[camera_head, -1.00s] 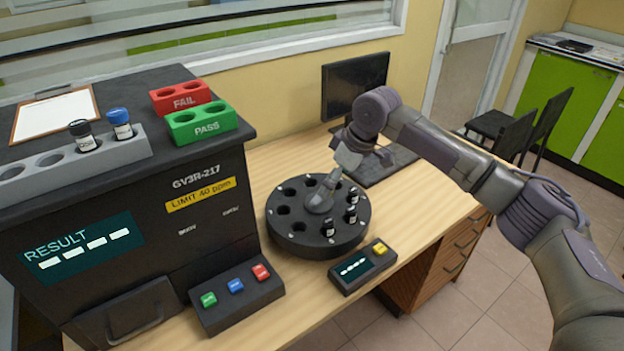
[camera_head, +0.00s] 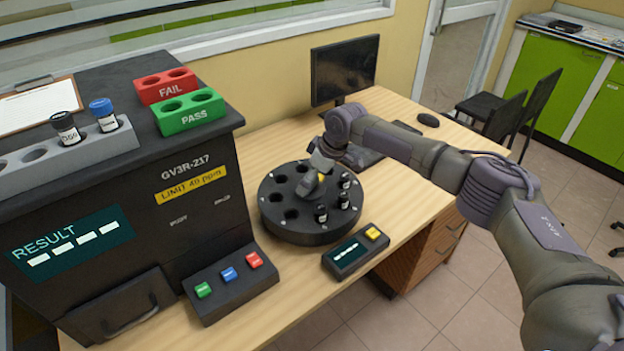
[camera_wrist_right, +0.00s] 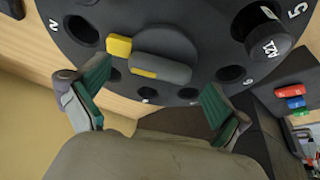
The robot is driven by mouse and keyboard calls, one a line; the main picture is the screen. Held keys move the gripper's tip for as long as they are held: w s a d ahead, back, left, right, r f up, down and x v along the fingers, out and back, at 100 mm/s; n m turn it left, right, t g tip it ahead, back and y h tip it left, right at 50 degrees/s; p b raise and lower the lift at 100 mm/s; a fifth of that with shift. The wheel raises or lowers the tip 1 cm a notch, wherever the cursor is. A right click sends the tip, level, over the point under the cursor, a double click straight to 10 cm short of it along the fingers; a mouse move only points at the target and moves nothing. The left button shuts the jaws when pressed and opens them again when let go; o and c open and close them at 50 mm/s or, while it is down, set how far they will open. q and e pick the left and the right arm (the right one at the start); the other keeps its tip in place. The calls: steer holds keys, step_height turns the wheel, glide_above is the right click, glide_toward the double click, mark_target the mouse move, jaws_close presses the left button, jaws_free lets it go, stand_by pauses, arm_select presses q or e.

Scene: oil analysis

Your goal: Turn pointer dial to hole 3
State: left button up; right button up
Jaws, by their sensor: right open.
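The round black dial (camera_head: 285,228) with numbered holes stands on the wooden desk. It fills the upper part of the right wrist view (camera_wrist_right: 215,25). At its centre is a grey knob (camera_wrist_right: 165,50) with a yellow pointer end (camera_wrist_right: 118,46). In the wrist view the yellow end faces left, toward the hole beside the numeral 2. My right gripper (camera_wrist_right: 156,82) is open and empty, its green-padded fingers spread below the knob in the picture; contact cannot be told. In the head view it is over the dial (camera_head: 320,165). My left gripper is not in view.
Dark vials (camera_head: 321,213) sit in some dial holes. A small control box (camera_head: 350,255) stands in front, and a button panel (camera_head: 228,287) and the large analyser (camera_head: 120,215) are at left. A monitor (camera_head: 345,70) stands behind.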

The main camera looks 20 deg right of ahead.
steer(key=shift+w+a+f, duration=0.1)
steer(key=shift+w+f, duration=0.05)
steer(key=shift+f, duration=0.2)
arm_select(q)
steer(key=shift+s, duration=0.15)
arm_select(e)
steer(key=shift+c, duration=0.7)
steer(key=c, duration=1)
steer(key=shift+r+p, duration=0.15)
steer(key=shift+p, duration=0.35)
steer(key=m+h+p, duration=0.1)
steer(key=m+p, duration=0.2)
steer(key=p, duration=0.1)
steer(key=m+t+h+p, duration=0.1)
steer(key=m+p, duration=0.1)
steer(key=p, duration=0.2)
steer(key=shift+a+r+m+p, duration=0.15)
steer(key=shift+a+m+p, duration=0.05)
steer(key=shift+m+p, duration=0.2)
arm_select(q)
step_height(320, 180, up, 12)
steer(key=p, duration=0.2)
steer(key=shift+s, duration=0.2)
arm_select(e)
steer(key=shift+f+m+h, duration=0.2)
steer(key=shift+m+h, duration=0.3)
steer(key=shift+m, duration=0.9)
arm_select(q)
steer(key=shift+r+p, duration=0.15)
steer(key=shift+p, duration=0.2)
